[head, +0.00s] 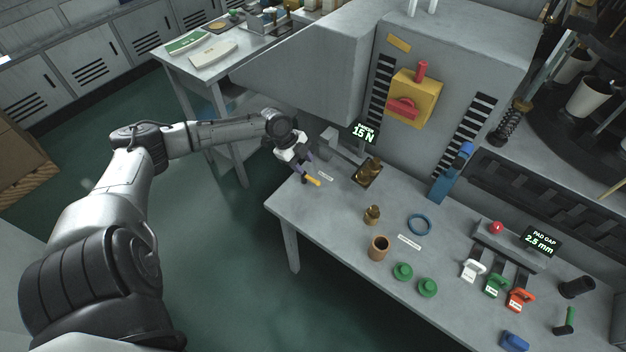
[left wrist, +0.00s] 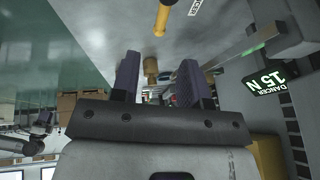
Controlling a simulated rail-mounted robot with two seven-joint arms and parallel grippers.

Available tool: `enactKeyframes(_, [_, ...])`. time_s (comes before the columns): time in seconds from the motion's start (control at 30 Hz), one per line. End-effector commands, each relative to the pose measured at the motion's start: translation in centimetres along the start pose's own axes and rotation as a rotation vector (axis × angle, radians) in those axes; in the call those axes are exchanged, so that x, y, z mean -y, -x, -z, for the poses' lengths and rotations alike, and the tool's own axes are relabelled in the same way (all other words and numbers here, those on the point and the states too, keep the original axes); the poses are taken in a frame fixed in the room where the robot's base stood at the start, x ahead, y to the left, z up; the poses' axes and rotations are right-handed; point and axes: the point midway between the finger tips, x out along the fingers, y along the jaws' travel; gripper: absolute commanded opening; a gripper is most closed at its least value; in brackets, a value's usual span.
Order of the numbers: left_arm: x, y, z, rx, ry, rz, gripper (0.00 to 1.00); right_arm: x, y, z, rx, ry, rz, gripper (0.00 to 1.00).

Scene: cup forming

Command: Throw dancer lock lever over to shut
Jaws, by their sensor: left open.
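A lever with a yellow grip (head: 312,181), which I take for the dancer lock lever, is at the left end of the grey bench, beside a small white label. The yellow grip (left wrist: 165,14) also shows at the top edge of the left wrist view, beyond the fingers; its pivot is not clear. My left gripper (head: 302,164) is just above and left of the grip in the head view. Its two dark fingers (left wrist: 158,82) are apart with nothing held between them. My right gripper is not in view.
A dancer display (head: 364,132) reading 15 N stands behind the lever. Brass parts (head: 372,214), a brown cup (head: 379,248), a blue ring (head: 419,224) and green discs (head: 403,271) are on the bench (head: 335,225). The machine housing (head: 330,60) rises behind.

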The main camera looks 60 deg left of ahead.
Motion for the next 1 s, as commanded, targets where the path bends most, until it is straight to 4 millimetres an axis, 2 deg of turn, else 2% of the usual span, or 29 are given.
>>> enactKeyframes(0.03, [0.0,-1.3,0.0,-0.004,0.002,0.001,0.41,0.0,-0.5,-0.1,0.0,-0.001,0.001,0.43])
enactKeyframes(0.13, [0.0,-3.0,0.0,-0.003,0.002,0.001,0.41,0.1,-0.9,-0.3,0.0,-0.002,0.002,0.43])
enactKeyframes(0.4, [0.0,-6.5,-0.1,0.0,0.002,0.001,0.41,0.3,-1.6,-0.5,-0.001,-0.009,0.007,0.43])
enactKeyframes(0.63, [0.0,-7.8,0.0,0.0,0.001,0.001,0.41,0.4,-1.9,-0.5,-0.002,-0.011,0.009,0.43])
enactKeyframes(0.97, [0.0,-7.9,0.0,0.001,0.001,0.0,0.41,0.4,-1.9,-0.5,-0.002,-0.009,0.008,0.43])
enactKeyframes(1.0, [0.0,-7.9,0.0,0.001,0.001,0.0,0.38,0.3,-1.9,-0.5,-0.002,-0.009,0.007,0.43])
